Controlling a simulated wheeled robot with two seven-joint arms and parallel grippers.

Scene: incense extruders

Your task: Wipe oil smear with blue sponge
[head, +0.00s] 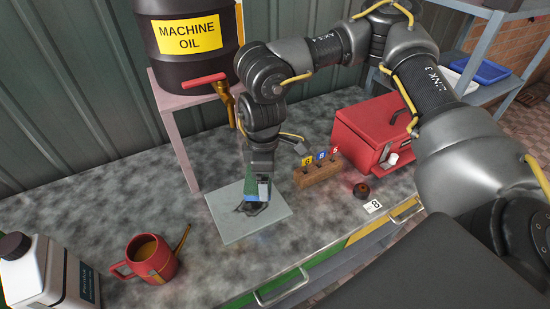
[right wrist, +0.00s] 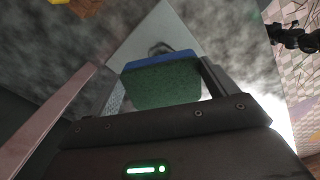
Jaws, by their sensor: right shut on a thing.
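A light grey square plate (head: 232,226) lies on the bench, with a dark oil smear (head: 252,209) near its middle. My right gripper (head: 258,190) points down over the plate and is shut on the blue sponge (head: 250,187). In the right wrist view the sponge (right wrist: 160,84) sits between the two fingers, its green side facing the camera and a blue layer along its far edge. The smear (right wrist: 160,47) shows just beyond that blue edge. The sponge is at the smear; I cannot tell whether it touches the plate. My left gripper is not in view.
A machine oil drum (head: 187,45) with a brass tap stands on a pink stand (head: 180,150) behind. A red oil can (head: 150,258) and white jug (head: 45,270) are at front left. A wooden block with number tags (head: 318,174) and red box (head: 372,135) are right.

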